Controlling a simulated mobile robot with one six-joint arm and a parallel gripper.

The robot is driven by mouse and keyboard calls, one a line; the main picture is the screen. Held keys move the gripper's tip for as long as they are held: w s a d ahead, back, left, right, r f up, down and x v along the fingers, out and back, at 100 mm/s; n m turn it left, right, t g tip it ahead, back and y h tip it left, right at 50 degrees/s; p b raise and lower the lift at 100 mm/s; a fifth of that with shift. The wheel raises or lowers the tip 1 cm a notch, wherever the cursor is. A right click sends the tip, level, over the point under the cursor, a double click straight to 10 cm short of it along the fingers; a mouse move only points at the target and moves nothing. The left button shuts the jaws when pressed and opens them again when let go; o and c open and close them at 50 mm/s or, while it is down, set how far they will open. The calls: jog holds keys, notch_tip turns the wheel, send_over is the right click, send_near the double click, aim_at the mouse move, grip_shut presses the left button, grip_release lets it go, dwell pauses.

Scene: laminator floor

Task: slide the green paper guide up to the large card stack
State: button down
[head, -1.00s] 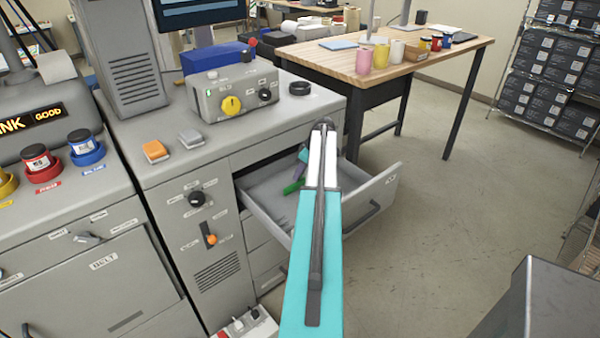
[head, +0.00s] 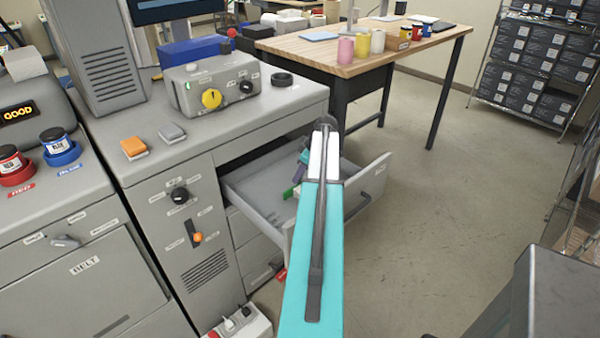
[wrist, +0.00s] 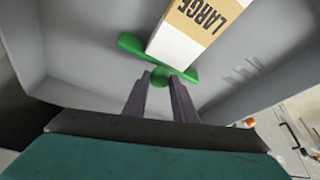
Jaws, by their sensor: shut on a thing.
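The large card stack (wrist: 192,32) is a white block with a tan band marked LARGE. It lies in the open grey drawer in the wrist view. The green paper guide (wrist: 131,43) is a bar with a rounded knob, crossing beside the near end of the stack. My gripper (wrist: 160,82) is shut on the guide's knob. In the head view a small green part (head: 289,193) shows in the drawer, while my arm hides much of the drawer's inside.
The drawer (head: 240,200) stands pulled out of the grey cabinet, its front panel to the right. A control box (head: 225,88) sits on the cabinet top. A wooden table (head: 330,58) with cups is behind. Open floor (head: 420,200) lies to the right.

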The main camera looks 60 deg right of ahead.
jog(key=shift+s, duration=0.2)
jog(key=c, duration=1.5)
grip_release()
jog(key=shift+c, duration=0.2)
jog(key=shift+o, duration=0.4)
jog(key=shift+w, duration=0.1)
jog(key=shift+r, duration=0.1)
jog(key=b+v, duration=0.3)
jog(key=v, duration=1)
jog(key=shift+r, duration=0.35)
